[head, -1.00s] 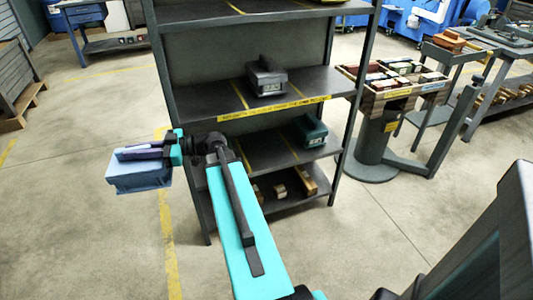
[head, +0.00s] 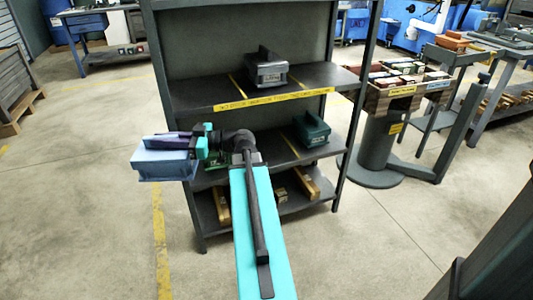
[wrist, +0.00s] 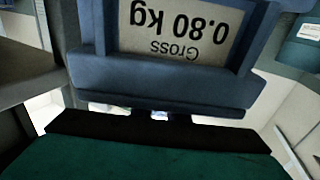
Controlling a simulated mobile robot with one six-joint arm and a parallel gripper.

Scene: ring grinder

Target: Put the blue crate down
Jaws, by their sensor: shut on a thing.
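The blue crate (head: 163,167) hangs in the air left of the shelf rack in the head view, roughly level. My gripper (head: 172,139) is shut on its top and holds it clear of the floor. In the wrist view the blue crate (wrist: 155,72) fills the upper middle, with an upside-down label reading "Gross 0.80 kg". The fingers' contact with the crate is not clear in either view.
The dark shelf rack (head: 250,112) holds a grey crate (head: 265,70) on its middle shelf, a green crate (head: 311,130) below, and wooden blocks (head: 305,183) at the bottom. Bare shelf shows beside the crates. A pedestal bin (head: 400,92) stands right. Floor at left is clear.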

